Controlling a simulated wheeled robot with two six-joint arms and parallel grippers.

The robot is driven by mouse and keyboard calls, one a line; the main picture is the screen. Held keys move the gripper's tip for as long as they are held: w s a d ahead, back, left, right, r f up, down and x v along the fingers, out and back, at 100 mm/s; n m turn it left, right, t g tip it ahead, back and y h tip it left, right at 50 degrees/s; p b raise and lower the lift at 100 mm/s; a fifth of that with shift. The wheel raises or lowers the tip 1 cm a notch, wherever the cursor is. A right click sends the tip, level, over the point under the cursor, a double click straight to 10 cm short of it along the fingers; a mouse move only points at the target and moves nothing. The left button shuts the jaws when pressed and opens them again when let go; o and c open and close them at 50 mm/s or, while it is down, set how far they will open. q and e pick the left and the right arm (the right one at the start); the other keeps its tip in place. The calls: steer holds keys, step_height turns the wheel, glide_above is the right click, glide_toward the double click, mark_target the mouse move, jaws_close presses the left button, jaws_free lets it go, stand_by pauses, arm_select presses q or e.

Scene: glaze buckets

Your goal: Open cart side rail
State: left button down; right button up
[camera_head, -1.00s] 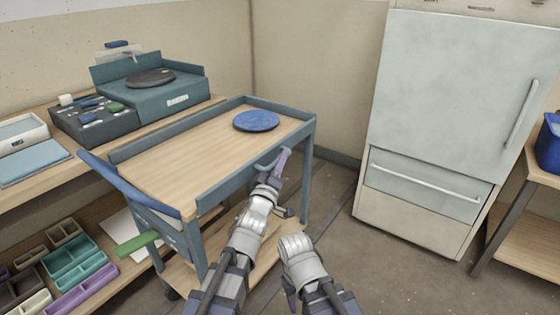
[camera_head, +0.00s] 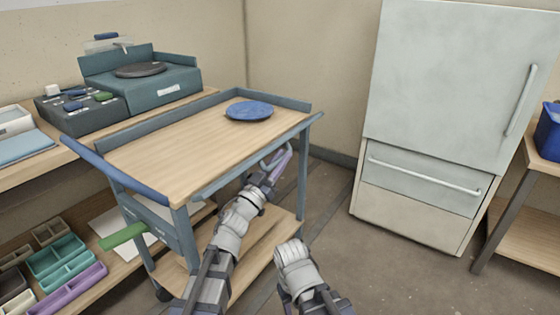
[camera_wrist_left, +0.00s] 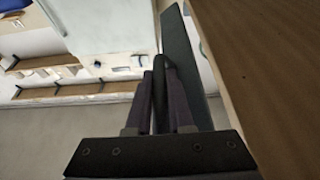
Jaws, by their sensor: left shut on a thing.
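The cart (camera_head: 165,160) has a wooden top with teal edges, and its near side rail (camera_head: 245,163) runs along the front edge. The rail now shows as a narrow strip, tilted outward from the top. My left gripper (camera_head: 277,166) is shut on the rail's handle (camera_head: 268,154), near the right end of the rail. In the left wrist view the purple fingers close around the dark handle (camera_wrist_left: 158,66), beside the long rail (camera_wrist_left: 183,60). My right arm shows at the bottom centre, but its gripper does not show.
A blue disc (camera_head: 249,111) lies on the cart top. A green pedal (camera_head: 122,236) sticks out at the cart's lower left. A shelf with trays (camera_head: 62,257) stands left. A pale fridge (camera_head: 440,110) stands right, with open floor (camera_head: 375,265) before it.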

arm_select(q)
steer(key=m, duration=0.1)
steer(key=f+m+g+h, duration=0.1)
steer(key=m, duration=0.1)
steer(key=m+g+h, duration=0.1)
steer(key=m, duration=0.1)
steer(key=shift+w+a+f+b, duration=0.1)
steer(key=shift+w+f+b, duration=0.05)
steer(key=shift+f+b, duration=0.15)
steer(key=shift+w+a+f+m+g+h, duration=0.1)
steer(key=shift+f+m+g+h, duration=0.2)
steer(key=shift+m, duration=0.5)
steer(key=shift+s+a+f+m+g+h, duration=0.1)
steer(key=shift+m+g, duration=0.25)
steer(key=shift+m, duration=0.45)
steer(key=shift+w+a+f+m+g+h, duration=0.1)
steer(key=shift+m+g+h, duration=0.2)
steer(key=shift+m, duration=0.5)
steer(key=c, duration=1.1)
jaws_free()
steer(key=shift+d, duration=0.1)
